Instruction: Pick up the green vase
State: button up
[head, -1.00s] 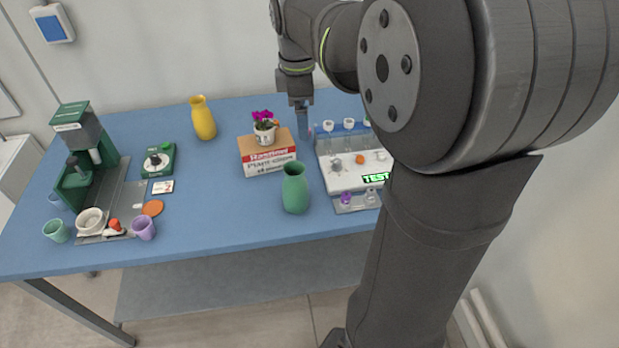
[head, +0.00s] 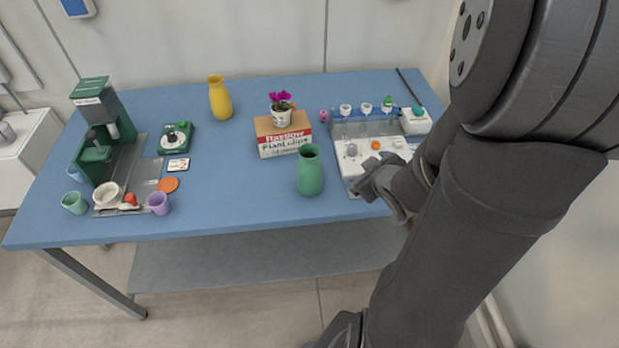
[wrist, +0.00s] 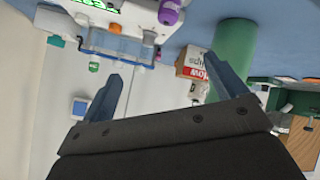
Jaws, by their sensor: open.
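The green vase (head: 310,174) stands upright near the front edge of the blue table in the head view. In the wrist view the vase (wrist: 234,48) shows at the upper right, beyond and partly behind the right finger. My gripper (wrist: 162,66) is open, with nothing between its two fingers. In the head view my wrist and hand are low to the right of the vase, apart from it; the fingertips are hard to make out there.
A cardboard box (head: 283,140) with a potted orchid (head: 281,113) stands behind the vase. A white test station (head: 365,157) with tubes is to the right, beside my arm. A yellow vase (head: 220,100) stands farther back.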

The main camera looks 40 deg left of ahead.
aim_at(316, 178)
jog(key=s+m+g+y, duration=0.2)
jog(key=s+m+y, duration=0.15)
jog(key=s, duration=0.65)
jog(key=shift+n+y, duration=0.25)
jog(key=shift+n, duration=0.3)
jog(key=x, duration=1.1)
jog(key=shift+a, duration=0.35)
jog(key=shift+x, duration=2.55)
jog(key=shift+c, duration=0.4)
jog(key=c, duration=1.1)
jog(key=shift+c, duration=0.6)
jog(key=shift+r, duration=0.15)
